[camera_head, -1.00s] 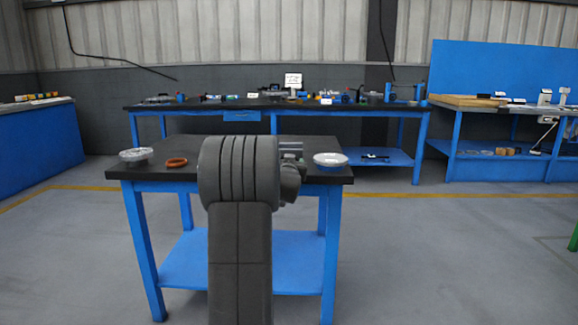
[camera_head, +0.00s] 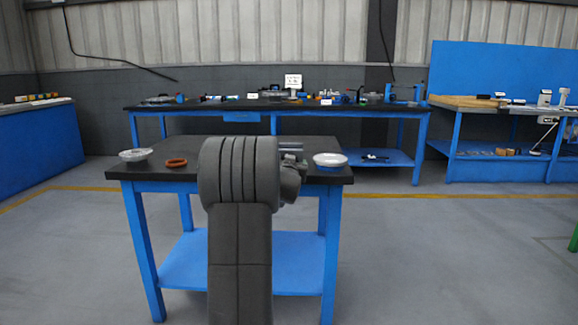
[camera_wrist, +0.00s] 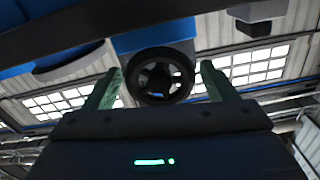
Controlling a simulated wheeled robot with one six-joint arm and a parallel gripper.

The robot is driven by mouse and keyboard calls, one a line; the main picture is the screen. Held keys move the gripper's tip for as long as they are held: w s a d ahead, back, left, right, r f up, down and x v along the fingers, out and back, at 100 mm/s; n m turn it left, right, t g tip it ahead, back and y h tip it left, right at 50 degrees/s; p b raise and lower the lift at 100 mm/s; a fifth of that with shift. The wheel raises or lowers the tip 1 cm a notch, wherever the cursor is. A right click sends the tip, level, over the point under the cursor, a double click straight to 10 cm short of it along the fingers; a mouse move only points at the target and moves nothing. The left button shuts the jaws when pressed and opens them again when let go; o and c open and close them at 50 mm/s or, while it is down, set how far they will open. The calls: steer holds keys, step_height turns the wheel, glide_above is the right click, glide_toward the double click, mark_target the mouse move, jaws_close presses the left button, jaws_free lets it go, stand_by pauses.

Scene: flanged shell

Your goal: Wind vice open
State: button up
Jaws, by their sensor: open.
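The vice's black handwheel (camera_wrist: 157,53) is in the middle of the wrist view, face on, with a dark hub and spokes. A blue block (camera_wrist: 156,34), likely the vice body, is behind it. My gripper (camera_wrist: 160,72) is open, its two green fingers on either side of the wheel. A gap shows between each finger and the rim, and I cannot tell how far forward the fingers reach. In the head view my arm hides most of the vice; only a small grey part (camera_head: 290,146) shows at its right. The jaw opening is hidden.
On the black-topped table (camera_head: 330,178) are a silver flanged dish (camera_head: 136,154), an orange ring (camera_head: 176,162) and a white-topped round part (camera_head: 330,158) on a blue base. A cluttered bench (camera_head: 340,108) is behind. The floor at both sides is clear.

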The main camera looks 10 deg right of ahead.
steer(key=p+v, duration=0.2)
steer(key=v, duration=1.1)
steer(key=shift+s, duration=0.4)
steer(key=shift+w+a, duration=0.1)
steer(key=b+x, duration=0.2)
steer(key=x, duration=1.1)
steer(key=shift+w, duration=0.35)
